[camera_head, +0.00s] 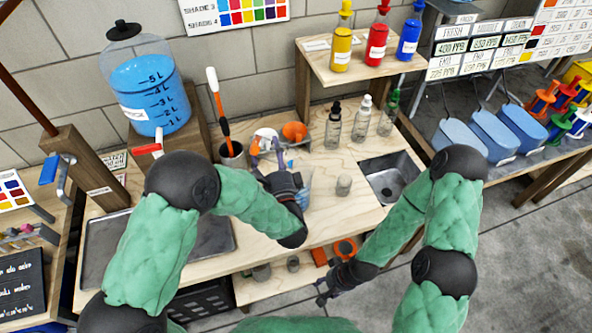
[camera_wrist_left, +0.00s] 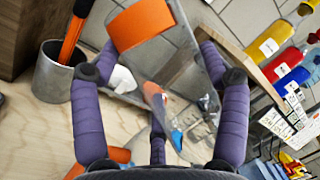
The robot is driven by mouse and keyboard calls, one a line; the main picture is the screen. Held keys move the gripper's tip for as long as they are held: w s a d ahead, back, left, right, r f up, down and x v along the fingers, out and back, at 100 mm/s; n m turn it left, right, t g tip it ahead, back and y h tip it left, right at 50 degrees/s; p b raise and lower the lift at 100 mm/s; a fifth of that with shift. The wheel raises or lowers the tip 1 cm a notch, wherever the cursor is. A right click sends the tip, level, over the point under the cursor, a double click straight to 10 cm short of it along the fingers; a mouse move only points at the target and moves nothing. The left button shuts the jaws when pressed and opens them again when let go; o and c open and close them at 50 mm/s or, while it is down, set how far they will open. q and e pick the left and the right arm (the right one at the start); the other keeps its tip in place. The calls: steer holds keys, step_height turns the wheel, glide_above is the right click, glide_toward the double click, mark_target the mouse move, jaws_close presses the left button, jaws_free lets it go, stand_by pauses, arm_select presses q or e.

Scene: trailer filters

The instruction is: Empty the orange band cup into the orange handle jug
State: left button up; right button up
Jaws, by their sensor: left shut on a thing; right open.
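My left gripper (camera_head: 268,155) is shut on the orange band cup (camera_wrist_left: 142,25), a clear cup with a broad orange band, which stands between the purple fingers in the left wrist view. In the head view the gripper largely hides it. A clear vessel with blue in it (camera_head: 304,184) shows partly behind my left gripper on the bench; it may be the orange handle jug, but its handle is hidden. Blue also shows through the cup in the wrist view. My right gripper (camera_head: 326,290) is open and empty, low in front of the bench.
A grey pot with an orange-handled tool (camera_head: 231,153) stands left of the left gripper. An orange funnel-like piece (camera_head: 294,131) is behind it. Several small bottles (camera_head: 361,118), a grey jar (camera_head: 344,185) and a sink (camera_head: 390,178) are to the right. A large blue-filled tank (camera_head: 150,90) stands back left.

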arm_select(q)
steer(key=shift+s+d+r+m+t+h+p, duration=0.15)
steer(key=shift+d+r+m+t+h, duration=0.2)
steer(key=shift+m, duration=0.65)
steer(key=shift+w+d+r+m+t+h+p, duration=0.15)
steer(key=shift+d+r+m+t+h, duration=0.2)
steer(key=shift+m, duration=0.65)
stand_by(0.8)
steer(key=shift+s+d, duration=0.1)
stand_by(0.7)
